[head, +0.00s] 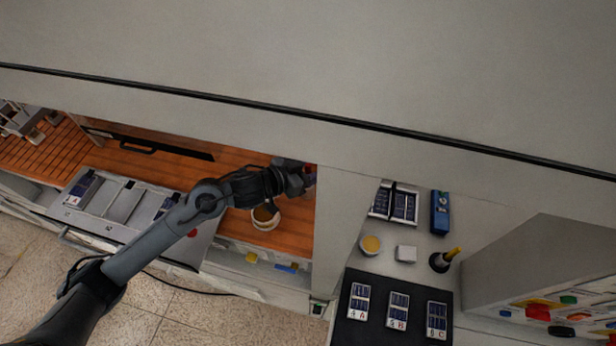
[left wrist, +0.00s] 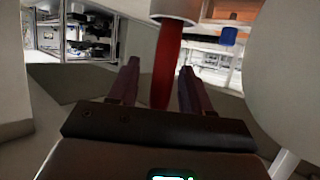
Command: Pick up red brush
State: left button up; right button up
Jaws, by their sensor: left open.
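The red brush (left wrist: 166,62) shows in the left wrist view as a long red handle hanging below a pale round part. The handle stands between the two fingers of my left gripper (left wrist: 156,85), which is open around it, with gaps on both sides. In the head view my left gripper (head: 304,178) is at the right end of the wooden worktop, by the grey panel. A small reddish patch shows at its fingertips; I cannot make out the brush's shape there. My right gripper is in neither view.
A white pot (head: 265,219) stands on the wooden worktop (head: 235,163) just below my left wrist. A grey tray unit (head: 115,208) is to the left. Right of the panel are a yellow-filled cup (head: 370,245), a blue device (head: 440,212) and a black mat (head: 378,325) with labelled packs.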

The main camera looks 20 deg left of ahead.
pick_arm(q)
jog(key=shift+c, duration=0.3)
grip_shut()
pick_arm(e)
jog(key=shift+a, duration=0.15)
pick_arm(q)
jog(key=shift+r, duration=0.1)
